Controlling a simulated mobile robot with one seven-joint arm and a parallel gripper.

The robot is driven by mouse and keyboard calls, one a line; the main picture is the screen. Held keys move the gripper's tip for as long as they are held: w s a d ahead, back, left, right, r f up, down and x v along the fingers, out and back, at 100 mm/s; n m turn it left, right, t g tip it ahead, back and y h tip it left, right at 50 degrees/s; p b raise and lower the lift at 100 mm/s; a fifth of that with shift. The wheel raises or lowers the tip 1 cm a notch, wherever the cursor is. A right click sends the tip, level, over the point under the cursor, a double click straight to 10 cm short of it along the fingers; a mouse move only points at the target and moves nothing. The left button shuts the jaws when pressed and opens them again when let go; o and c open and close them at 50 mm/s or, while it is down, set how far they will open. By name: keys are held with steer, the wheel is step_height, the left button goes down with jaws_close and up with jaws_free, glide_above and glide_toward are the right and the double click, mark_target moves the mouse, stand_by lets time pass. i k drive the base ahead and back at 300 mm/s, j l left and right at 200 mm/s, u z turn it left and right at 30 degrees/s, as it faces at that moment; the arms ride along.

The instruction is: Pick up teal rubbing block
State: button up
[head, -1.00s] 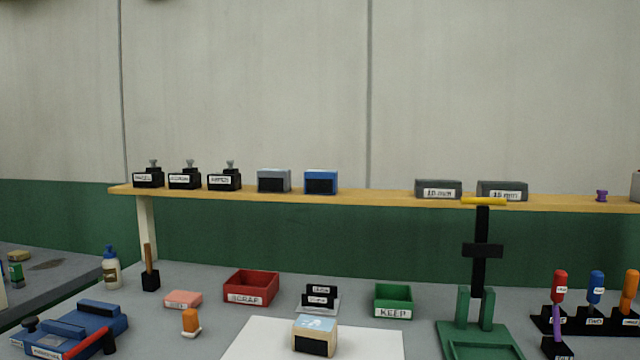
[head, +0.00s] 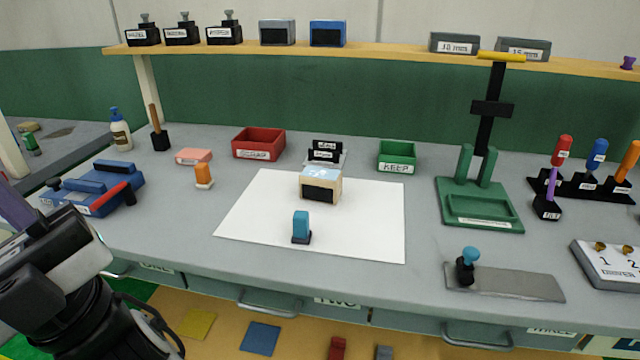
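A teal block (head: 301,224) with a dark base stands upright on the white sheet (head: 370,225), near the sheet's front edge. I take it for the teal rubbing block. Behind it on the sheet is a wooden box (head: 331,189) with a dark front and a pale blue top. Part of my arm shows at the lower left, well left of the sheet and apart from the block. My gripper's fingertips do not show, so I cannot see whether it holds anything.
A teal-knobbed tool (head: 466,264) stands on a grey plate (head: 520,284) at front right. A green press (head: 480,205) stands right of the sheet. Red (head: 258,143) and green (head: 397,155) trays are behind it. A blue device (head: 100,190) sits left. The sheet around the block is clear.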

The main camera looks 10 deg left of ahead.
mark_target(302, 234)
steer(key=j+z, duration=0.15)
steer(key=z, duration=0.3)
steer(key=k+j+z, duration=0.1)
steer(key=j+z, duration=0.2)
steer(key=j, duration=0.15)
steer(key=k+j+z, duration=0.1)
steer(key=j+z, duration=0.15)
steer(key=j, duration=0.2)
steer(key=k+j, duration=0.15)
steer(key=j, duration=0.2)
steer(key=k+j+z, duration=0.1)
steer(key=j, duration=0.3)
steer(key=k+j, duration=0.15)
steer(key=j, duration=0.2)
steer(key=k+j, duration=0.15)
steer(key=j, duration=0.2)
steer(key=k+j+z, duration=0.1)
steer(key=j, duration=0.25)
steer(key=i, duration=0.45)
